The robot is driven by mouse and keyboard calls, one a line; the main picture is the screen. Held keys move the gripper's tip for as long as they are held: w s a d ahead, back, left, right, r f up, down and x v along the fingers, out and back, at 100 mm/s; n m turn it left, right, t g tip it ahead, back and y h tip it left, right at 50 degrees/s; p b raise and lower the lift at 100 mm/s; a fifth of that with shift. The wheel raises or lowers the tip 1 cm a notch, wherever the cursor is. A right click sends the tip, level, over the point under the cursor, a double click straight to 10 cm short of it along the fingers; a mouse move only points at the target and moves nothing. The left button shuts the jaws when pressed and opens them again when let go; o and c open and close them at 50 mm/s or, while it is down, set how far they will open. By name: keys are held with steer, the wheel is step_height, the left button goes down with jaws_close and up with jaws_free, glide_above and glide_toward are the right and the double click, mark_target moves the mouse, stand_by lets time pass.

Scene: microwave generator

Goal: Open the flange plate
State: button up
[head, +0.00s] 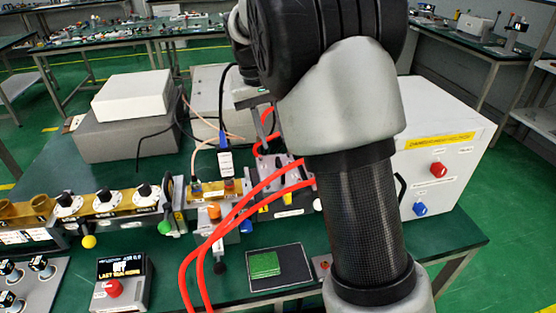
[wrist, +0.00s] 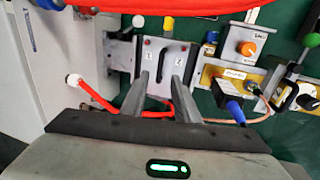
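The flange plate (wrist: 163,54) looks like a grey metal plate with two slots or marks and small red dots near its top corners, at the upper middle of the wrist view. In the head view the fingers are partly hidden behind my arm.
Red hoses (head: 229,222) loop over the bench front and run close to the gripper. Brass waveguide parts (head: 110,206) with knobs stand at left. A white cabinet (head: 441,150) stands at right, grey boxes (head: 127,134) at back left.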

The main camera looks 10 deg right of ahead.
mark_target(280, 164)
steer(key=f, duration=0.3)
steer(key=d+f+b, duration=0.1)
steer(key=f, duration=0.3)
steer(key=shift+d, duration=0.2)
jaws_close()
